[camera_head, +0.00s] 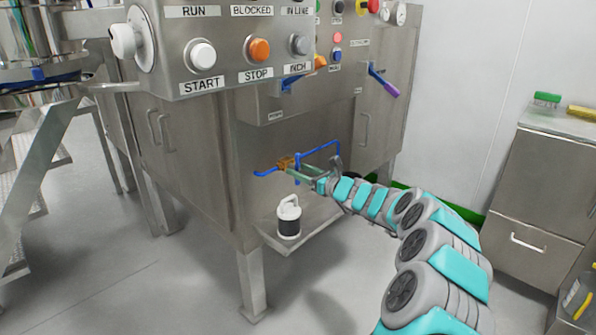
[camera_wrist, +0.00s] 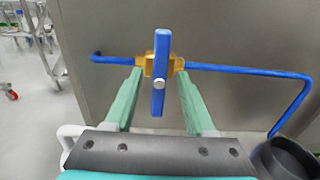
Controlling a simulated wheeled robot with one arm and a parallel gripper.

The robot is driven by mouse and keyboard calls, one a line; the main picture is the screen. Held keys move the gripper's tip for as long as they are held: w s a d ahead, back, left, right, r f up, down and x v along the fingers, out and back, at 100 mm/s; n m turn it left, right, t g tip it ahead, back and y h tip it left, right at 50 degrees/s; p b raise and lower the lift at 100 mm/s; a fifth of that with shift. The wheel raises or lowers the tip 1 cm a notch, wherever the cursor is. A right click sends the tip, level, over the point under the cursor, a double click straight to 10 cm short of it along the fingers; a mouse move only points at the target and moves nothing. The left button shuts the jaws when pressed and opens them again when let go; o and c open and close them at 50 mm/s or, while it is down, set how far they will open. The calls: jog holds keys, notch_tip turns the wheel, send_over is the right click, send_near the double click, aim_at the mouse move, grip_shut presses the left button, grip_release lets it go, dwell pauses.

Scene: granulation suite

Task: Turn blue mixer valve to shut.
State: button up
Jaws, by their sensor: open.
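The blue mixer valve has a brass body (camera_head: 285,163) on a thin blue pipe (camera_head: 320,148) low on the steel cabinet's front. In the wrist view its blue lever handle (camera_wrist: 161,65) stands upright in the picture, crossing the pipe (camera_wrist: 235,69) roughly at a right angle. The brass body (camera_wrist: 148,65) shows behind the handle. My gripper (camera_head: 303,170) is at the valve. In the wrist view its two green fingers (camera_wrist: 158,92) are open, one on each side of the handle, with gaps between. Whether a fingertip touches the brass body is unclear.
A white container with a dark band (camera_head: 289,218) stands on a low shelf (camera_head: 325,215) below the valve. A dark round vessel (camera_wrist: 285,158) is at lower right in the wrist view. Above are a button panel (camera_head: 240,50) and a purple lever (camera_head: 388,85).

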jog(key=v, duration=0.7)
jog(key=shift+b, duration=0.4)
jog(key=shift+s+a+r, duration=0.1)
